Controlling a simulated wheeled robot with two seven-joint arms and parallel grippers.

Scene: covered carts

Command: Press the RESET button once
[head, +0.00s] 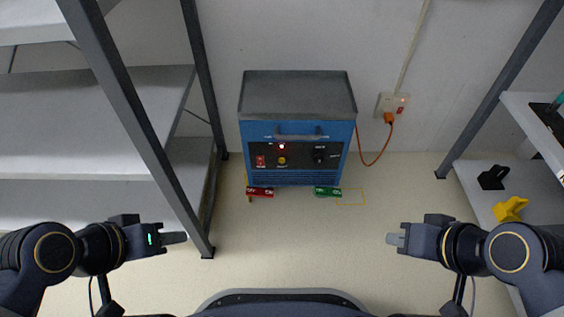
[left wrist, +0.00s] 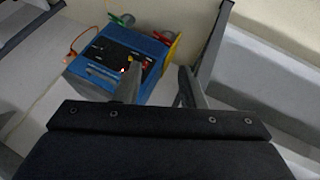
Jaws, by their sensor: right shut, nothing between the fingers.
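The blue machine (head: 297,176) with a grey top stands against the wall, its black front panel facing me. The labels are too small to read, so I cannot confirm which is RESET. My left gripper (head: 184,238) is in front and left of the machine, apart from it; its fingers stand apart in the left wrist view (left wrist: 159,72). My right gripper (head: 392,239) is shut and empty, in front and right.
A red clamp-like item (head: 260,192) and a green one (head: 327,191) lie at the machine's foot. An orange cable (head: 374,160) runs to a wall socket (head: 393,104). Shelving posts (head: 130,110) stand left; a shelf (head: 480,200) with black and yellow items is right. The floor between my grippers is clear.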

